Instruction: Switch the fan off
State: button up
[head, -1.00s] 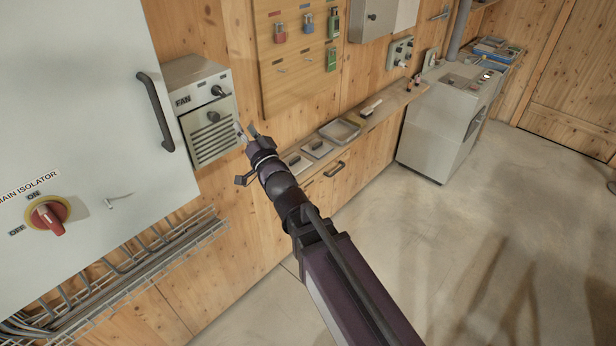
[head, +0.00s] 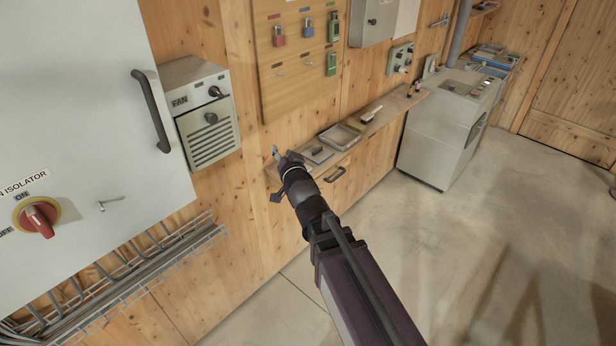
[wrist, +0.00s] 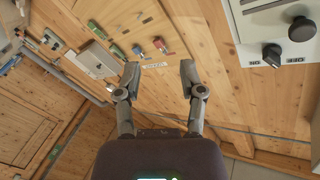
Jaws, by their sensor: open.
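The fan box (head: 208,140) is a pale grey wall unit marked FAN, with louvres in its lower front and two dark knobs. The upper knob (head: 215,91) and lower knob (head: 211,118) both show in the head view; their settings are too small to read. In the wrist view the box (wrist: 245,30) is at the upper right, upside down, with a large black knob (wrist: 302,28), a smaller knob (wrist: 272,52) and ON/OFF labels. My gripper (wrist: 159,72) is open and empty, apart from the box. In the head view my gripper (head: 284,158) is right of and below it.
A grey cabinet with a dark handle (head: 152,110) and a red main isolator (head: 38,217) stands left of the fan box. A wire tray (head: 150,270) runs below. A padlock board (head: 290,85) and a narrow shelf (head: 385,115) are to the right. The floor is clear.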

jog(key=d+f+g+h+b, duration=0.2)
jog(key=d+f+h, duration=0.1)
jog(key=d+f, duration=0.4)
jog(key=shift+w+f, duration=0.3)
jog(key=shift+f, duration=0.1)
jog(key=shift+g, duration=0.3)
jog(key=s+d+f+g+h+b, duration=0.2)
jog(key=s+d+f+g+b, duration=0.1)
jog(key=d+f, duration=0.35)
jog(key=s+d+f+g+h+b, duration=0.2)
jog(key=d+f+g+b, duration=0.1)
jog(key=d+f, duration=0.4)
jog(key=s+d+f+g+b, duration=0.2)
jog(key=s+d+f+g, duration=0.1)
jog(key=s, duration=0.3)
jog(key=s+d+f+n+g+b, duration=0.1)
jog(key=s+d+f+g+b, duration=0.1)
jog(key=s+d+f+g, duration=0.2)
notch_tip(320, 180, down, 2)
jog(key=shift+s+d+f+n+g+b, duration=0.2)
jog(key=shift+s+d+n+g+b, duration=0.15)
jog(key=shift+s, duration=0.8)
